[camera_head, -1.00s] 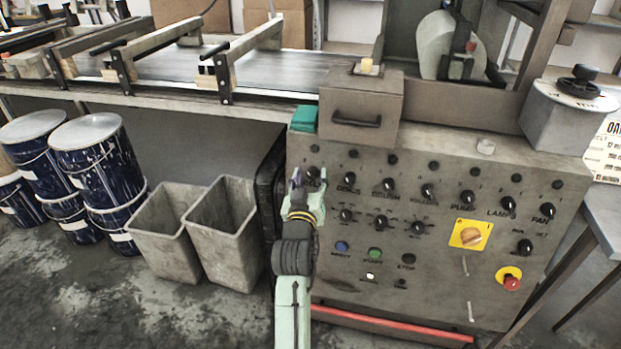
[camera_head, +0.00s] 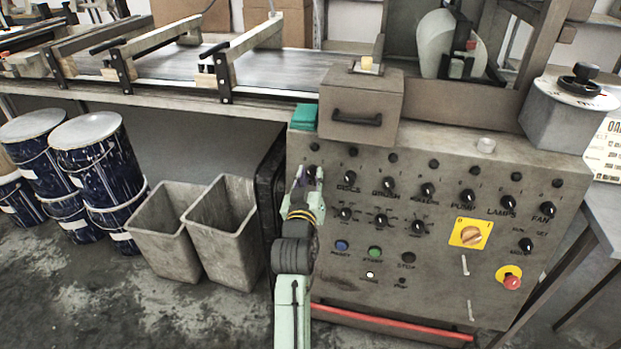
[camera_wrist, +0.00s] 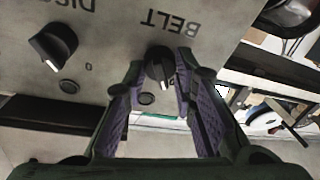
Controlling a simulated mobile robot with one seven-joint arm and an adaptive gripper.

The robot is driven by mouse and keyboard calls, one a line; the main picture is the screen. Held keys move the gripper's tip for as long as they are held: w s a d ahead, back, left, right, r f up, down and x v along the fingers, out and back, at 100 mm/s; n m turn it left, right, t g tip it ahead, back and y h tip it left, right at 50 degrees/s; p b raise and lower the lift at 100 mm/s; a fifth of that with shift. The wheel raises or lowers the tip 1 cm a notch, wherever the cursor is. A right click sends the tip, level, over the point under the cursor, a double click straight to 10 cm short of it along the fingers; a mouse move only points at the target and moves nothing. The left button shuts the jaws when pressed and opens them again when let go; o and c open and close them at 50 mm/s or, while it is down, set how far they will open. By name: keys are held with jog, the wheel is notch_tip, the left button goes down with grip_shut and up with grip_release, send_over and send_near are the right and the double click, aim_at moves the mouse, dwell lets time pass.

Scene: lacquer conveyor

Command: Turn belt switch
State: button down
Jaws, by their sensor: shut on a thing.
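The belt switch (camera_wrist: 159,66) is a black round knob with a pale pointer mark, under the upside-down word BELT in the wrist view. My gripper (camera_wrist: 162,78) has its two purple-padded fingers on either side of this knob, shut on it. In the head view my gripper (camera_head: 305,177) reaches the upper left corner of the grey control panel (camera_head: 440,230) and hides the belt switch and its label.
The DISCS knob (camera_head: 352,184) sits just right of my gripper, with several more knobs along the row. A red emergency button (camera_head: 511,281) is at the lower right. Grey bins (camera_head: 222,235) stand left of the panel.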

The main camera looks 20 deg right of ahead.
jog(key=shift+f+m+b, duration=0.15)
jog(key=shift+m+b, duration=0.25)
jog(key=shift+b, duration=0.05)
jog(key=m+h+b, duration=0.1)
jog(key=m+b, duration=0.4)
jog(key=m+g+h+b, duration=0.1)
jog(key=m+b, duration=0.5)
jog(key=shift+a+h, duration=0.15)
jog(key=shift+h, duration=0.25)
jog(key=shift+m+g+b, duration=0.3)
jog(key=shift+m+b, duration=0.35)
jog(key=shift+m, duration=0.45)
jog(key=c, duration=1.3)
grip_release()
